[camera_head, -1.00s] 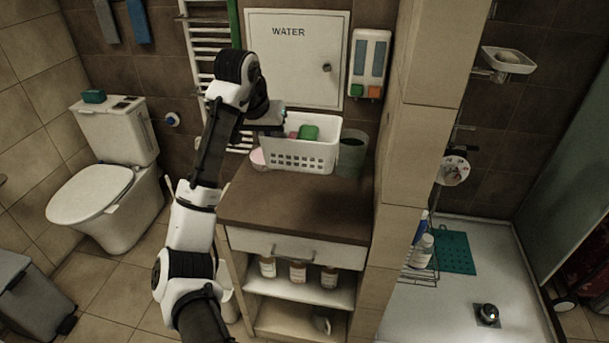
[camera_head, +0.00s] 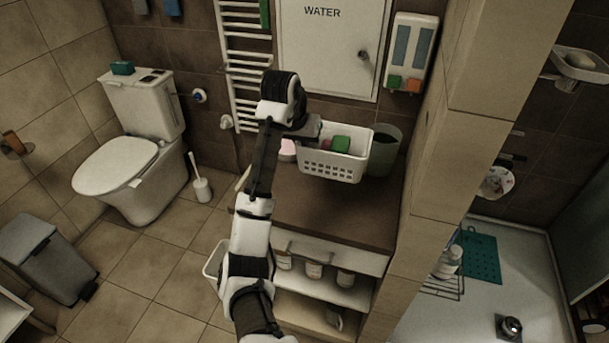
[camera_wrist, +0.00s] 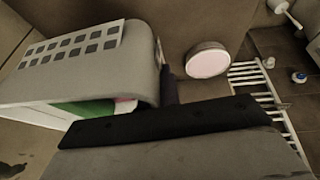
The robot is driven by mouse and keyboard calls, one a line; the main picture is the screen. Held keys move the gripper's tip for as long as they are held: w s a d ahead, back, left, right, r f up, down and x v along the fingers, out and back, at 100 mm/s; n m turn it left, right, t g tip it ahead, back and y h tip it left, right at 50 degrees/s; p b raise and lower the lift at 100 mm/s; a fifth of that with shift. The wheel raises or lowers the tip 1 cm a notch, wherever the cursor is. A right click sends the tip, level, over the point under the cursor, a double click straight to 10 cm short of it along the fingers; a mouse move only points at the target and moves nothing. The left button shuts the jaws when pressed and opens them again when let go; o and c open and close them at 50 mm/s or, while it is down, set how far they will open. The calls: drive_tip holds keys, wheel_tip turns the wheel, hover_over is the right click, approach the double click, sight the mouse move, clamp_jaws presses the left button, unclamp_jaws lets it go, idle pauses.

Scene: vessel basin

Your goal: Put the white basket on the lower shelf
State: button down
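The white basket (camera_head: 331,166) stands upright at the counter, with a green item (camera_head: 340,144) and a pink item inside. I cannot tell whether its base touches the counter top (camera_head: 325,210). My gripper (camera_head: 312,128) is at the basket's back left rim and appears shut on it. In the wrist view the basket (camera_wrist: 88,65) fills the left side, its wall running against a black finger; the other finger is hidden. The lower shelf (camera_head: 300,312) is the bottom level of the cabinet under the counter, partly hidden by my arm, with a pale item (camera_head: 335,318) at its right.
A tiled wall (camera_head: 440,170) borders the cabinet's right.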

wheel_tip(320, 180, down, 8)
drive_tip(key=b, duration=0.3)
drive_tip(key=shift+r, duration=0.1)
drive_tip(key=shift+f+p, duration=0.3)
drive_tip(key=shift+f, duration=1.15)
drive_tip(key=shift+f, duration=0.15)
drive_tip(key=c, duration=1.6)
unclamp_jaws()
